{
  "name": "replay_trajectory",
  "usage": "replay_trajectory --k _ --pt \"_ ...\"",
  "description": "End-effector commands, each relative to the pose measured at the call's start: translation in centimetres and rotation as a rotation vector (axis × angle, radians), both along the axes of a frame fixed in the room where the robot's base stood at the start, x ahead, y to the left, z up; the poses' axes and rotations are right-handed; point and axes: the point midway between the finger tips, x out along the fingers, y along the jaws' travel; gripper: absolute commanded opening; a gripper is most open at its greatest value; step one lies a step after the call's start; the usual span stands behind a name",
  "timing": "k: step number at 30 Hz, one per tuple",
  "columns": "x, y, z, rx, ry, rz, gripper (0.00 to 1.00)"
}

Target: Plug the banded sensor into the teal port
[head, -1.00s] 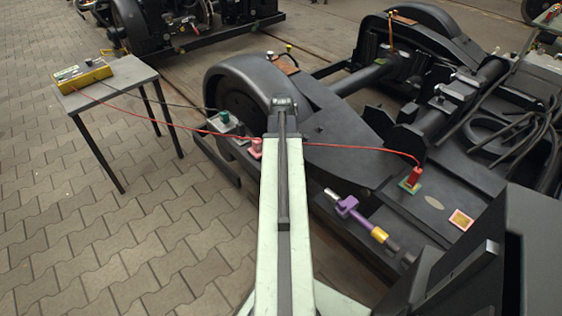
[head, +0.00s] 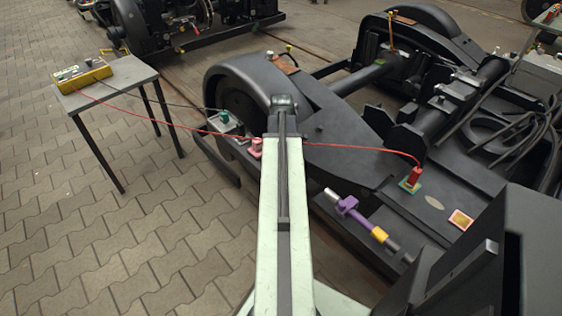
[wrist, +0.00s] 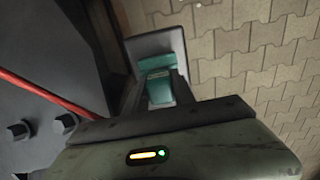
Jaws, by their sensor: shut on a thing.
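My gripper (wrist: 160,88) shows in the wrist view, shut on a teal piece (wrist: 157,65) with a lighter edge. A flat grey block lies just beyond it, above the paving. A red plug (head: 415,176) stands upright in a green-teal port (head: 406,186) on the bogie. A purple rod with a yellow band (head: 347,206) lies at the bogie's near edge. I cannot tell which piece is the banded sensor.
A red cable (head: 350,147) runs from the yellow box (head: 82,75) on the small table (head: 135,83) across to the red plug. It also crosses the wrist view (wrist: 35,90). Open paving lies left.

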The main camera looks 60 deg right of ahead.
Motion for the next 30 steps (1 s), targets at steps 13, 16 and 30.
replay_trajectory --k 13,16,30 --pt "0.0 0.0 -0.6 0.0 0.0 0.0 0.0" --pt "0.0 0.0 -0.8 0.0 0.0 -0.001 0.0" --pt "0.0 0.0 -1.0 0.0 0.0 -0.001 0.56"
